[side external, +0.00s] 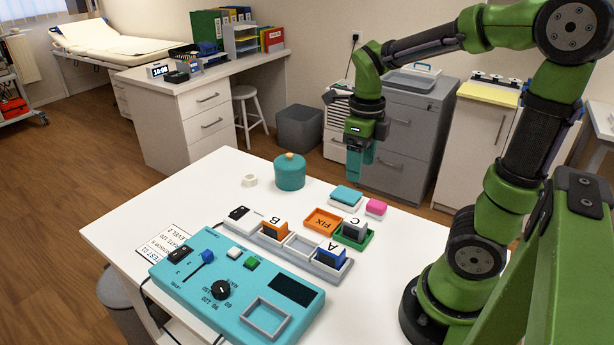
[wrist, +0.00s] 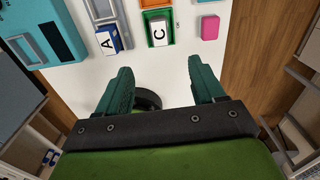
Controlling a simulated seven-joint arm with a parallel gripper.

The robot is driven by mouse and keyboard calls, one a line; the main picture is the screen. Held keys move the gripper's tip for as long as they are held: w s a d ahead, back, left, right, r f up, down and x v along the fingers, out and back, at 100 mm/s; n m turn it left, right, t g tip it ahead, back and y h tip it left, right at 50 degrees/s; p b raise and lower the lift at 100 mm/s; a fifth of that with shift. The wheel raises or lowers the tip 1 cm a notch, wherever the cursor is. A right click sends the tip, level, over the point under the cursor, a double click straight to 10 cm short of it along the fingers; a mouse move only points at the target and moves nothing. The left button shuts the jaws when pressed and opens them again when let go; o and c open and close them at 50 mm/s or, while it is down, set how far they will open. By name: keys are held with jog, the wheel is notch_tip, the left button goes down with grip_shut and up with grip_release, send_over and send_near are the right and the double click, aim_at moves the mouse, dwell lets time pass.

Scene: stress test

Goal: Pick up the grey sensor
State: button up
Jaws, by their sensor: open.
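The grey sensor, a small block labelled C (side external: 354,228), sits in a green tray (side external: 340,240) on the white table. In the wrist view the grey sensor (wrist: 159,32) shows its white C face at the top centre. My gripper (side external: 358,170) is held above the table's far side, beyond and higher than the sensor. In the wrist view my gripper (wrist: 160,66) has its two teal fingers spread wide with nothing between them. The sensor lies ahead of the fingertips, apart from them.
A blue block A (side external: 330,257) and an orange block B (side external: 274,229) sit in a grey rack. An orange FIX tray (side external: 322,220), a pink block (side external: 376,206) and a teal pot (side external: 290,172) are nearby. A teal control panel (side external: 235,290) fills the near side.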

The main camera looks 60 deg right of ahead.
aim_at(355, 221)
jog(key=shift+m, duration=0.3)
notch_tip(355, 221, down, 17)
jog(key=shift+r, duration=0.1)
jog(key=shift+c, duration=0.5)
jog(key=c, duration=1)
